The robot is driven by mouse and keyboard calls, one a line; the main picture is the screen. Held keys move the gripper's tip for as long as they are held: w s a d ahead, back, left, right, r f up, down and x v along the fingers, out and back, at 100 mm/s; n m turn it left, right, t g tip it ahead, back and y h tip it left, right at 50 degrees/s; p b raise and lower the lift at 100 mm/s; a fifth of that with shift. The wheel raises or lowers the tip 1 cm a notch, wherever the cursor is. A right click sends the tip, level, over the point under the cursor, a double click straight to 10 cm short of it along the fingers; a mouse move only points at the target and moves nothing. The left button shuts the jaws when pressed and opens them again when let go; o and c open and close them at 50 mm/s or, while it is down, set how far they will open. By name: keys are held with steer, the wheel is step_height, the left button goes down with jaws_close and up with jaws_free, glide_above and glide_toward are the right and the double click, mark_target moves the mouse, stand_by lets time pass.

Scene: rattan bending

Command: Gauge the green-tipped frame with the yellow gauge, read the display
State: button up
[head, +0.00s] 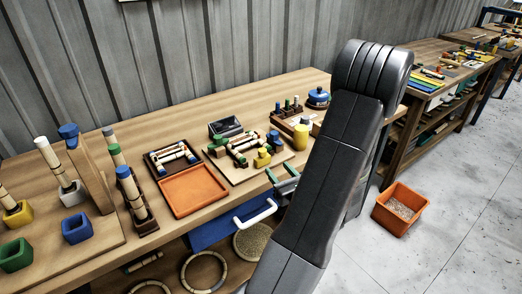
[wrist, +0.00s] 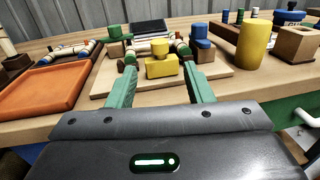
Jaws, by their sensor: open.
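My gripper (wrist: 160,72) is open, its two green fingers pointing at the board with nothing between them. It also shows in the head view (head: 284,181), partly hidden by my arm, near the table's front edge. A small yellow block with a knob on top, apparently the yellow gauge (wrist: 161,67), stands on the pale board straight ahead of the fingers; it also shows in the head view (head: 262,159). Behind it a rattan frame with green ends (wrist: 146,50) lies between green and blue blocks (head: 240,148). A dark box (head: 225,127), perhaps the display, stands behind; no reading is legible.
An orange tray (head: 194,190) lies left of the pale board (wrist: 110,93), with another rattan frame (head: 173,157) behind it. A yellow cylinder (wrist: 254,45) and a wooden block (wrist: 293,45) stand to the right. An orange bin (head: 400,208) is on the floor.

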mark_target(264, 153)
steer(key=p+x, duration=0.2)
steer(key=x, duration=0.9)
steer(key=shift+w+a, duration=0.15)
steer(key=shift+w, duration=0.05)
